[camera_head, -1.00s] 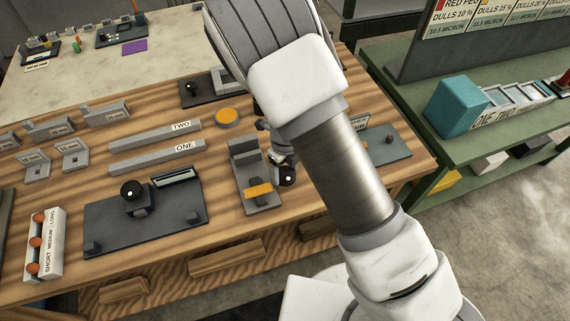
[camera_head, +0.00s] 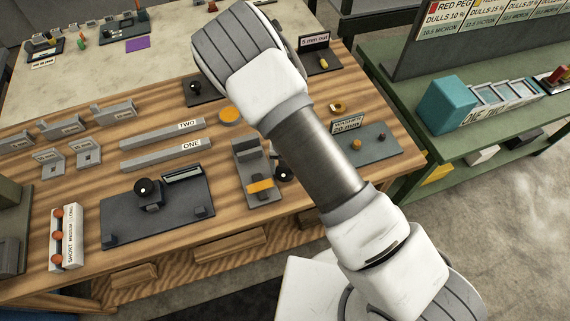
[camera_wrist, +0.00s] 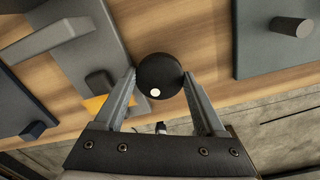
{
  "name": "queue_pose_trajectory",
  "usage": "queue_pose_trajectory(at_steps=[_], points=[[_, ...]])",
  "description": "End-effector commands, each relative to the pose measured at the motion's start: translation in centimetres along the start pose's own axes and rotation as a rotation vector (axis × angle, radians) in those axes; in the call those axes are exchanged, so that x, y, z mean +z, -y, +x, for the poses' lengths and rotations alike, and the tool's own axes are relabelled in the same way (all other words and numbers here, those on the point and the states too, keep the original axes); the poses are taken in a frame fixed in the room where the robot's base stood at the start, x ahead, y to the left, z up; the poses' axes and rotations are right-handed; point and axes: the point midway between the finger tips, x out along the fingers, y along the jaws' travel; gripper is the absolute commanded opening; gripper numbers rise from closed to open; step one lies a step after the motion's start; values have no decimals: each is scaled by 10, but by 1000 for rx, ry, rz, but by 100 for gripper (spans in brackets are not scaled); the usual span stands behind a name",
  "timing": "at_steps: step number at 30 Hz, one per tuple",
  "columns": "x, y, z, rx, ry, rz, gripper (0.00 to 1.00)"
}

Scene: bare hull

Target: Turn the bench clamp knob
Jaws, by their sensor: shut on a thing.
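The bench clamp (camera_head: 246,150) is a grey block with an orange band, standing on the wooden bench. Its round black knob (camera_head: 284,175) shows at its right side in the head view, partly behind my arm. In the wrist view the knob (camera_wrist: 165,66) faces the camera, with a white dot low on its face. My gripper (camera_wrist: 159,77) has one finger on each side of the knob and is shut on it. The clamp's grey body and orange band (camera_wrist: 95,104) lie to the left there. My arm hides most of the gripper in the head view.
A dark plate with a black knob (camera_head: 143,187) lies left of the clamp. Two grey bars, TWO (camera_head: 165,134) and ONE (camera_head: 165,155), lie behind that plate. A grey plate with small pegs (camera_head: 378,143) is to the right. An orange disc (camera_head: 229,115) lies behind the clamp.

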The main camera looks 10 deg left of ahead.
Motion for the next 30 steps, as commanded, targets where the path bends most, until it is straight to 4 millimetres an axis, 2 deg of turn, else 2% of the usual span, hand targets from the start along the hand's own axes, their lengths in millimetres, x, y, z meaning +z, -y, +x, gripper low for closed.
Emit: queue_pose_trajectory(at_steps=[20,21,25,30], points=[[1,0,0,1,1,67,17],[1,0,0,1,1,67,76],[0,0,0,1,1,65,99],[0,0,0,1,0,64,100]])
